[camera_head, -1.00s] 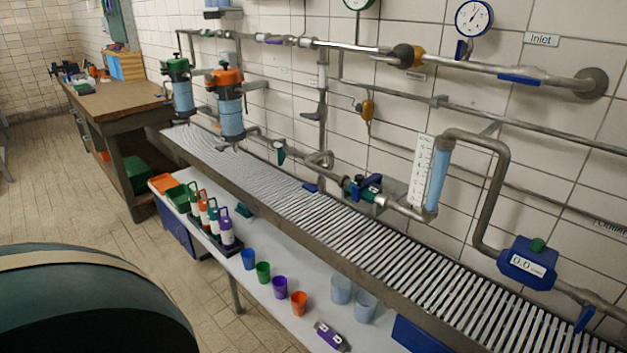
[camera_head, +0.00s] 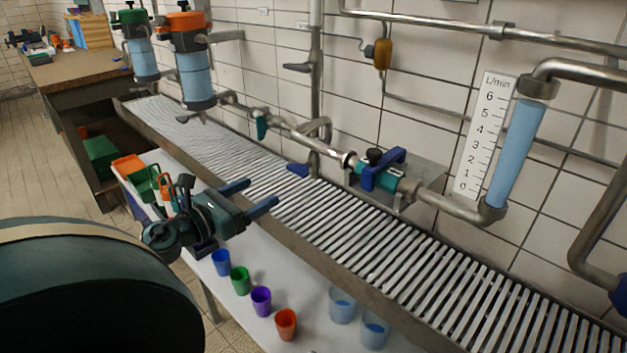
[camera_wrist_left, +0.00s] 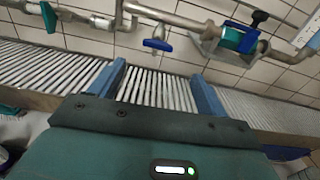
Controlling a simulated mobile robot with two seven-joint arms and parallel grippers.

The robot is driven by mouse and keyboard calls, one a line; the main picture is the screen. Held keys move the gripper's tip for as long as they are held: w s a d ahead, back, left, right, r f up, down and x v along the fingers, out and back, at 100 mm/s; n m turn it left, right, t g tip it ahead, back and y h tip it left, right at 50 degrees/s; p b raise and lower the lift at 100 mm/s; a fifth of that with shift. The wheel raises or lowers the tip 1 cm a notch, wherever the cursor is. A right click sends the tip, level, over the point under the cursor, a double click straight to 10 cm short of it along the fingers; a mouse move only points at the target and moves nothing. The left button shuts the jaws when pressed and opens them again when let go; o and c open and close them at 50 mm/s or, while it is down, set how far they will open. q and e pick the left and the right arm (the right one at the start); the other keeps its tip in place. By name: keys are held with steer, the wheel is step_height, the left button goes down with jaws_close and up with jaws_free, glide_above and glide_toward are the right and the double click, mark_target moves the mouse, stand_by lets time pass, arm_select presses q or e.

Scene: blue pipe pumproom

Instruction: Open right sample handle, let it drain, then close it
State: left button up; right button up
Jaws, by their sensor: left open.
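A small blue handle (camera_head: 298,170) sits low on the pipe under the vertical riser, just above the grating. It also shows in the left wrist view (camera_wrist_left: 158,44), beyond my fingertips and between their lines. A teal handle (camera_head: 261,125) hangs from the same pipe further left and shows at the upper left of the wrist view (camera_wrist_left: 48,17). My left gripper (camera_head: 262,191) is open and empty, its blue fingers pointing toward the grating, apart from the blue handle. In the wrist view both fingers (camera_wrist_left: 158,70) are spread with grating between them. My right gripper is not in view.
A slatted metal drain grating (camera_head: 420,270) runs below the pipes. A teal valve with a larger blue lever (camera_head: 382,168) and a blue flow tube (camera_head: 517,150) stand to the right. Several coloured cups, including an orange one (camera_head: 286,324), stand on the white shelf below.

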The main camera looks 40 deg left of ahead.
mark_target(295, 171)
arm_select(q)
steer(key=shift+w+d+r+p, duration=0.1)
steer(key=shift+w+p, duration=0.2)
steer(key=shift+w, duration=1.85)
steer(key=shift+w+d+f+p, duration=0.15)
steer(key=shift+w+p, duration=0.15)
steer(key=shift+w, duration=1.9)
steer(key=shift+w+d+r+p, duration=0.15)
steer(key=shift+w+p, duration=0.15)
steer(key=shift+w, duration=1.85)
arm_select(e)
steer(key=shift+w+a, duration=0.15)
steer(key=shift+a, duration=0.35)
arm_select(q)
steer(key=shift+c, duration=0.6)
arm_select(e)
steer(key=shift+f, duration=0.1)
arm_select(q)
steer(key=c, duration=0.9)
steer(key=shift+o, duration=0.2)
